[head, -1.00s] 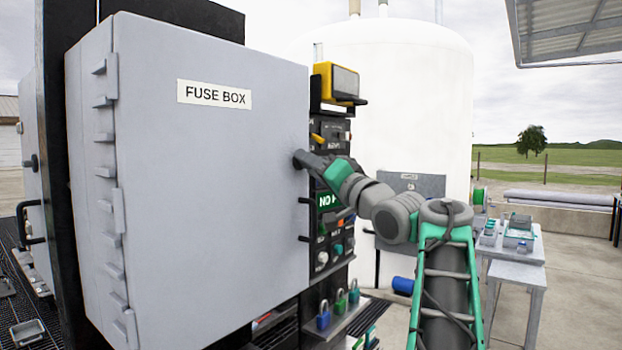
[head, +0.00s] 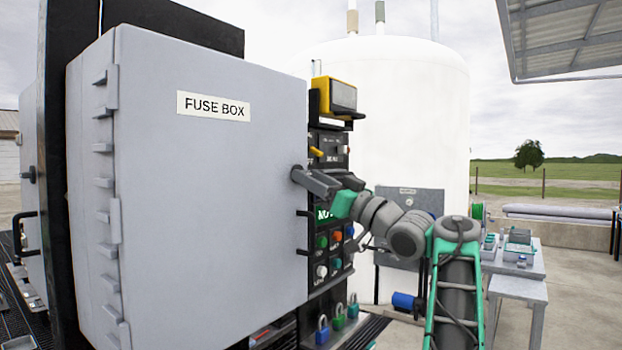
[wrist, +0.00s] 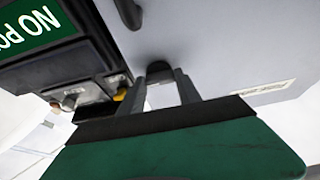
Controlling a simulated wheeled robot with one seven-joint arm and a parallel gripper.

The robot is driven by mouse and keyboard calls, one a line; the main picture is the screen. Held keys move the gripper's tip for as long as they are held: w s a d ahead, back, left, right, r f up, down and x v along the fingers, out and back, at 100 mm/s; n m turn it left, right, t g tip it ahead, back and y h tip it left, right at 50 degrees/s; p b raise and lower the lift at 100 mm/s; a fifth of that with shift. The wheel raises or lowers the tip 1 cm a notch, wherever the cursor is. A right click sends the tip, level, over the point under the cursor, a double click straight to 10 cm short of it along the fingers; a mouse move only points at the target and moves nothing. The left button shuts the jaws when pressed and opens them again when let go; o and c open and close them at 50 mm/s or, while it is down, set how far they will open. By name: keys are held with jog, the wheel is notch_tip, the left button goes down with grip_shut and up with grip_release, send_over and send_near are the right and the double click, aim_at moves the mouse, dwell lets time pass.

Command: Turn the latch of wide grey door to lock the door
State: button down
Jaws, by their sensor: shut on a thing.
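The wide grey door (head: 215,200) carries a FUSE BOX label (head: 213,106) and fills the left and middle of the head view. Its dark latch (head: 298,174) sits near the right edge, partly covered by my gripper. My gripper (head: 308,178) reaches the latch from the right, its fingers shut on it. In the wrist view, the two dark fingers of my gripper (wrist: 168,78) meet the dark latch (wrist: 155,68) against the grey door face (wrist: 230,40). The fingers hide part of the latch, so its exact angle is hard to tell.
A black control panel (head: 330,150) with buttons and a yellow-framed lamp (head: 336,95) stands right beside the door edge. Several padlocks (head: 338,318) hang below it. A white tank (head: 400,100) stands behind, and a grey table (head: 520,260) is at the right.

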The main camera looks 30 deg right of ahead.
jog(key=shift+y, duration=0.3)
jog(key=c, duration=0.8)
grip_release()
jog(key=shift+c, duration=0.2)
jog(key=b+v, duration=0.2)
jog(key=v, duration=0.5)
jog(key=shift+s, duration=0.4)
jog(key=shift+d+f, duration=0.1)
jog(key=shift+f, duration=0.05)
